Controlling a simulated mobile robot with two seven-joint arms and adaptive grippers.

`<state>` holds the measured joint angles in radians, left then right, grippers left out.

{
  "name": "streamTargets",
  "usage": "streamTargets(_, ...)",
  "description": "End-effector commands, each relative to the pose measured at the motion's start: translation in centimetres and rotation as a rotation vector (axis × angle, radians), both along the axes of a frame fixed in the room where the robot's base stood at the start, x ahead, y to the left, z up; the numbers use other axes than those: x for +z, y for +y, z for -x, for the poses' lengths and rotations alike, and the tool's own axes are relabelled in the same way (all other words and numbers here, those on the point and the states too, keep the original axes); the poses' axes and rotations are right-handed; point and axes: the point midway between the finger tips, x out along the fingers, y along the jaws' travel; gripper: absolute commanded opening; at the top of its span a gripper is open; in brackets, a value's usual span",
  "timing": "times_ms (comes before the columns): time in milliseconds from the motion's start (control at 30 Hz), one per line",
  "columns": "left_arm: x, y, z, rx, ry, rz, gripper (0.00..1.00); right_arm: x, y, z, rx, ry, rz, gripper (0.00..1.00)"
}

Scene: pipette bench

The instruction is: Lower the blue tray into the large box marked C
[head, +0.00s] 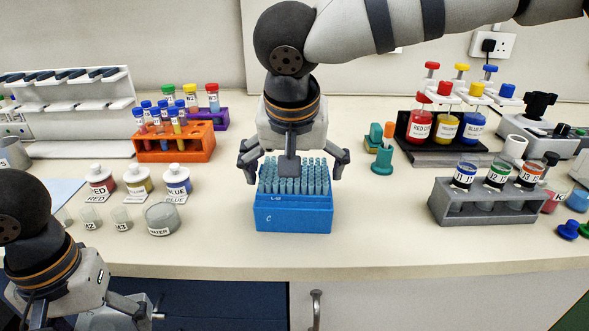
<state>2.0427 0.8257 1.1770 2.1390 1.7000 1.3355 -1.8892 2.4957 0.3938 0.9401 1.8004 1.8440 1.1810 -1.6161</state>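The blue tray (300,199), filled with several blue pipette tips, sits at the top of the large blue box (300,220) marked C, near the bench's front. The tray looks level. How deep it sits in the box is hard to tell. My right gripper (292,177) is directly above, pointing down, its fingers spread wide on either side of the tips. A grey block stands among the tips under its palm; I cannot tell what it belongs to. My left gripper (128,320) is low at the left, away from the tray; its fingers are partly out of frame.
An orange tube rack (173,155) and small labelled jars stand left of the box. The bench (380,235) is clear right of the box.

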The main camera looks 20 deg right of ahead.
Motion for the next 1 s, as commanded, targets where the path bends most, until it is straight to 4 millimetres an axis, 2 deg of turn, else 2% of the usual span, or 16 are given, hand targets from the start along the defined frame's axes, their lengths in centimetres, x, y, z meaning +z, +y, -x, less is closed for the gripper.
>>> streamTargets(167,0.0,0.0,0.0,0.000,0.000,0.000,0.56,0.6,0.1,0.2,-0.001,-0.002,-0.001,1.00)
streamTargets(500,0.0,0.0,0.0,0.000,0.000,0.000,0.56,8.5,1.1,3.3,0.000,-0.004,-0.002,1.00)
streamTargets(600,0.0,0.0,0.0,0.000,0.000,0.000,0.56,10.1,1.4,3.9,-0.001,-0.002,-0.001,1.00)
streamTargets(733,0.0,0.0,0.0,0.000,0.000,0.000,0.56,11.0,1.5,4.4,0.000,0.000,0.000,1.00)
streamTargets(1000,0.0,0.0,0.0,0.000,0.000,0.000,0.56,11.1,1.5,4.4,0.000,0.000,0.000,1.00)
